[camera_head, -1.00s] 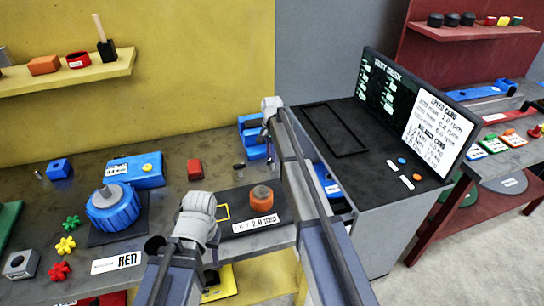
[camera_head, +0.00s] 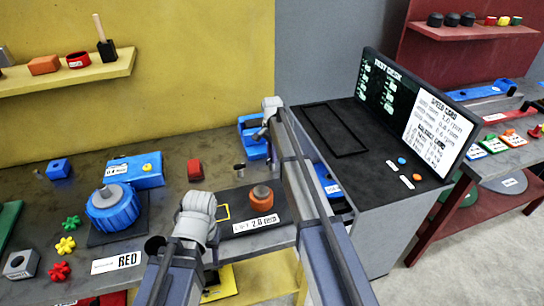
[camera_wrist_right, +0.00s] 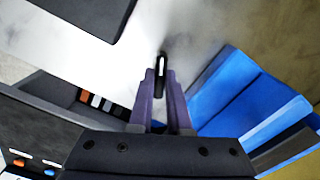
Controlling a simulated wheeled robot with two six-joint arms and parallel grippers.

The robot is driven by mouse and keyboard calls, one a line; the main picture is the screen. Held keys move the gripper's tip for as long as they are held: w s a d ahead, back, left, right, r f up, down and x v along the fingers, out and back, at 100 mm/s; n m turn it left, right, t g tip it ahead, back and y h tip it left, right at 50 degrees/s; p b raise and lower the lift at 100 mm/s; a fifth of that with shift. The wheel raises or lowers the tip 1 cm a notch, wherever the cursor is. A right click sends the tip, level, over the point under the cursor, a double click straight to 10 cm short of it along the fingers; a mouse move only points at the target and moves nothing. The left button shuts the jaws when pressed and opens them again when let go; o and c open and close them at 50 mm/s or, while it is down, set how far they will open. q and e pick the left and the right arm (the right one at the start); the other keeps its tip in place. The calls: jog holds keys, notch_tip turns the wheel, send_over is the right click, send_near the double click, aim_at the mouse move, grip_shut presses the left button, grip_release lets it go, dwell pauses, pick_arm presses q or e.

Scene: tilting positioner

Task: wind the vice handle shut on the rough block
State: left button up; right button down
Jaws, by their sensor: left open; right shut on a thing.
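The blue vice (camera_head: 252,138) stands at the back of the bench, partly behind my right arm. In the right wrist view, its blue body (camera_wrist_right: 245,98) fills the right side. My right gripper (camera_wrist_right: 162,78) is shut on a dark upright handle with a pale stripe (camera_wrist_right: 161,66), beside the blue body. In the head view, the right gripper (camera_head: 265,130) is mostly hidden by its own arm. My left gripper (camera_head: 190,235) is open at the bench front, away from the vice; its fingers are hard to see. I cannot make out the rough block in the vice.
A blue round fixture (camera_head: 114,209) sits on a dark plate at the left. An orange knob-like part (camera_head: 262,195) stands on a black plate at the front. A red block (camera_head: 195,170) lies between. A grey cabinet with a screen (camera_head: 415,110) borders the vice at right.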

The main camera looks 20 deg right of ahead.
jog(key=c, duration=0.9)
grip_release()
jog(key=shift+o, duration=0.2)
notch_tip(320, 180, up, 8)
jog(key=p, duration=0.8)
jog(key=shift+f, duration=0.1)
